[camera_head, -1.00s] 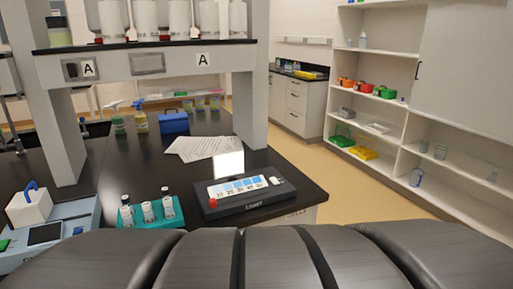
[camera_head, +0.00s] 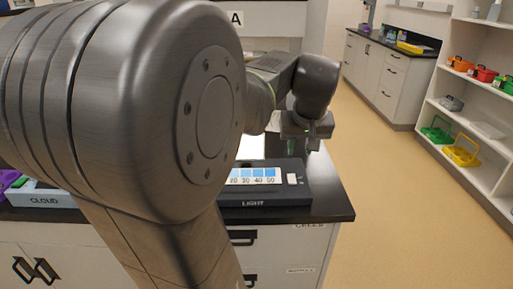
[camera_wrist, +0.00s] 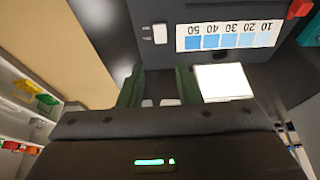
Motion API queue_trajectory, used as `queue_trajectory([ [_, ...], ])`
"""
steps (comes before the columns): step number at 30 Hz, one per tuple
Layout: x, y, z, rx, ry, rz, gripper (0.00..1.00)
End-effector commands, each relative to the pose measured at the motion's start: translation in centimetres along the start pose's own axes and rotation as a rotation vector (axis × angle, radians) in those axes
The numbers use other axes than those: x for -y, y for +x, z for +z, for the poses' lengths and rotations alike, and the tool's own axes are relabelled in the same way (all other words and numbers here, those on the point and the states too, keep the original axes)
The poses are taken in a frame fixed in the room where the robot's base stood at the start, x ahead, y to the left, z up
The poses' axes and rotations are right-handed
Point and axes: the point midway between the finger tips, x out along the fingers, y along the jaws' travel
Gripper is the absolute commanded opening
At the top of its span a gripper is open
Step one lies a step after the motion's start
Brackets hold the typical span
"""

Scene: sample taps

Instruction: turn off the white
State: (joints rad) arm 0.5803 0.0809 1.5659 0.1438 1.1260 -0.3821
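A dark box marked LIGHT (camera_head: 265,202) sits at the counter's front right corner and also shows in the wrist view (camera_wrist: 185,14). Its face has a blue strip numbered 10 to 50 (camera_wrist: 228,36) and a small white switch (camera_wrist: 160,33), also seen in the head view (camera_head: 292,179). A red knob (camera_wrist: 300,8) is at its other end. A bright white panel (camera_wrist: 223,83) stands at its back edge; my arm partly covers it in the head view. My gripper (camera_wrist: 159,86) is open and empty, above the back of the box, apart from the switch.
My arm hides much of the counter in the head view. A blue-grey box marked CLOUD (camera_head: 45,197) is at the left front. Shelves with coloured baskets (camera_head: 461,152) stand at the right. The floor (camera_head: 385,200) between is clear.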

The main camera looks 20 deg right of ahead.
Motion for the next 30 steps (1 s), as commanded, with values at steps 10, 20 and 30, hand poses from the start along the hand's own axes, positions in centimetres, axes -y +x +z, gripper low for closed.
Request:
queue_trajectory([
  [10,0.1,5.8,0.2,0.007,0.000,-0.002,0.31],
  [20,0.0,11.9,0.1,0.004,0.000,-0.001,0.31],
  [30,0.0,13.7,0.1,0.001,0.000,0.000,0.31],
])
